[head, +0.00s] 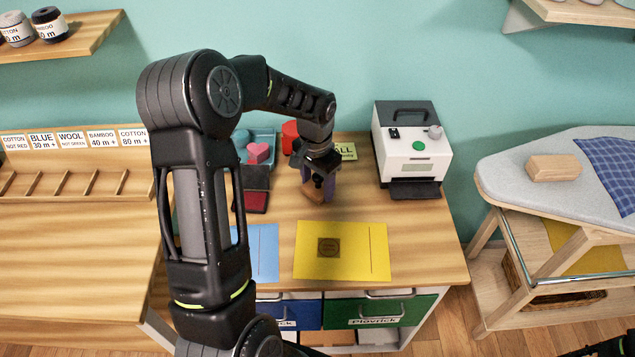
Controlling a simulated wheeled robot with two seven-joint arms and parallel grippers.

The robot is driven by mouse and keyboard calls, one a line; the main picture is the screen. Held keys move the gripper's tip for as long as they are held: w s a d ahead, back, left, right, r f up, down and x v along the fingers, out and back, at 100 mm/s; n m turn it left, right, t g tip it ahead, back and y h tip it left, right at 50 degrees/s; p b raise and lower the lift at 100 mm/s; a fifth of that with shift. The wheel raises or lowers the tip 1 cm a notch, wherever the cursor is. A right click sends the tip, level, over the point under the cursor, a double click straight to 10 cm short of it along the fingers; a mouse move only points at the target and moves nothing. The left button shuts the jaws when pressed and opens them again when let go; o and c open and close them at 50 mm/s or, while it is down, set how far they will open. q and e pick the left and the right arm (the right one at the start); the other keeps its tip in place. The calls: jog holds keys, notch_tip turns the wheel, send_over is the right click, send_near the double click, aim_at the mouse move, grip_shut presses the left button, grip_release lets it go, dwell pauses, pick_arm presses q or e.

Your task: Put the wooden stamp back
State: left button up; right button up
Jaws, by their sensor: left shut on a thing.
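My left gripper (320,186) is at the back middle of the wooden table, pointing down. It is shut on the wooden stamp (312,195), a small brown piece low between its fingers and mostly hidden by them. I cannot tell whether the stamp touches the table. A yellow sheet (355,250) with a dark square printed mark (328,247) lies in front of it. Dark parts of my right arm show at the bottom right edge; its jaws cannot be made out.
A white device (412,150) stands at the back right. A dark red pad (255,201), a teal tray (262,135) with a pink piece and a red object (290,136) are left of the gripper. A blue sheet (262,255) lies front left. An ironing board (510,178) stands right.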

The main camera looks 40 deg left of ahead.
aim_at(317, 176)
pick_arm(q)
jog(key=shift+f, duration=0.1)
jog(key=o, duration=1.4)
notch_tip(317, 176, up, 12)
jog(key=shift+s+r+b, duration=0.15)
jog(key=shift+b, duration=0.25)
